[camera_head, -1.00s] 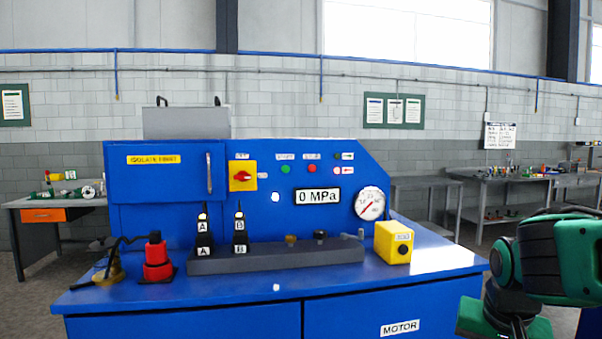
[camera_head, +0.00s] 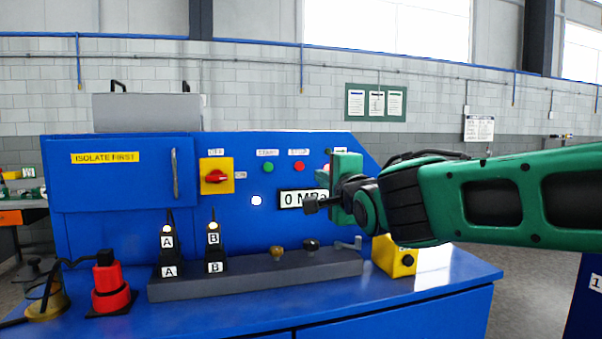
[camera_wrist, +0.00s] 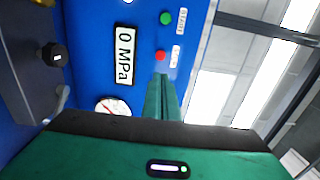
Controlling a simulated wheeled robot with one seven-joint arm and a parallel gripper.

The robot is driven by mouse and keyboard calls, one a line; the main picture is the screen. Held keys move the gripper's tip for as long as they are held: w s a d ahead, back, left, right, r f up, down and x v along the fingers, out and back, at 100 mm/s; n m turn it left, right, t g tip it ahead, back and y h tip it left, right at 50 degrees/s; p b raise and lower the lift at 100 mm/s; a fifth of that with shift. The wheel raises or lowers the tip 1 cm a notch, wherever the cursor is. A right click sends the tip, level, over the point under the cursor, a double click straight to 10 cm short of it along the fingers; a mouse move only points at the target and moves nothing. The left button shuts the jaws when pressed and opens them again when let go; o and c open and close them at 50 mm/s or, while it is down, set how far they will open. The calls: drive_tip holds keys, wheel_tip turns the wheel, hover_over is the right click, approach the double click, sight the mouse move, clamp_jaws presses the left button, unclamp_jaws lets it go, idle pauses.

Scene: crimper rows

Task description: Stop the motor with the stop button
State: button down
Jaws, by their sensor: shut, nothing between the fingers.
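The red stop button (camera_head: 299,166) sits on the blue panel, right of the green start button (camera_head: 268,167). In the wrist view the red button (camera_wrist: 161,56) is just beyond the tips of my gripper (camera_wrist: 161,76), with a gap I cannot measure. The green button (camera_wrist: 166,18) is farther up there. In the head view my gripper (camera_head: 312,205) is in front of the panel, lower than the red button and partly over the pressure display (camera_head: 291,199). The fingers are shut and empty.
A yellow box (camera_head: 394,257) with a black knob stands under my arm. A red rotary switch (camera_head: 215,176) is left on the panel. A grey rail (camera_head: 300,274) and a red plug (camera_head: 110,283) stand on the blue bench top. The gauge (camera_wrist: 113,106) is near my fingers.

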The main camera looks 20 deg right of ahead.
drive_tip(key=shift+a, duration=0.2)
approach(300, 167)
drive_tip(key=w, duration=0.6)
drive_tip(key=shift+w, duration=0.3)
